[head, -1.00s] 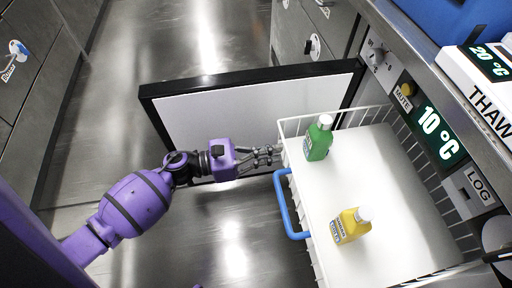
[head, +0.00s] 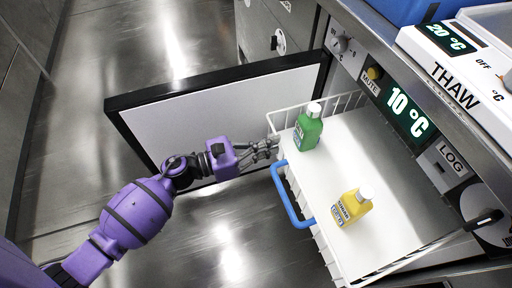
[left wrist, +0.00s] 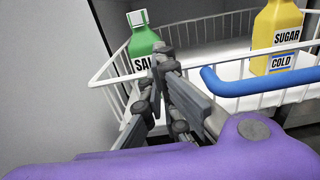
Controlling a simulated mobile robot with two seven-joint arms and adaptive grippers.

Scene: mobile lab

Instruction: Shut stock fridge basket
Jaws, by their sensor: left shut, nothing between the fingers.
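The white wire stock fridge basket (head: 366,262) is pulled out of the fridge, with a blue handle (head: 291,205) on its front. A green bottle (head: 308,128) and a yellow bottle (head: 351,207) stand upright in it. My left gripper (head: 274,147) is shut and empty at the basket's front left corner, close to the rim; I cannot tell if it touches. In the left wrist view the fingers (left wrist: 160,70) are before the green bottle (left wrist: 143,40), with the blue handle (left wrist: 258,82) to the right. My right gripper is not in view.
The open fridge door (head: 225,110) stands out to the left of the basket, behind my left arm. The control panel (head: 400,105) and a THAW unit (head: 455,65) are above the basket. The floor in front is clear.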

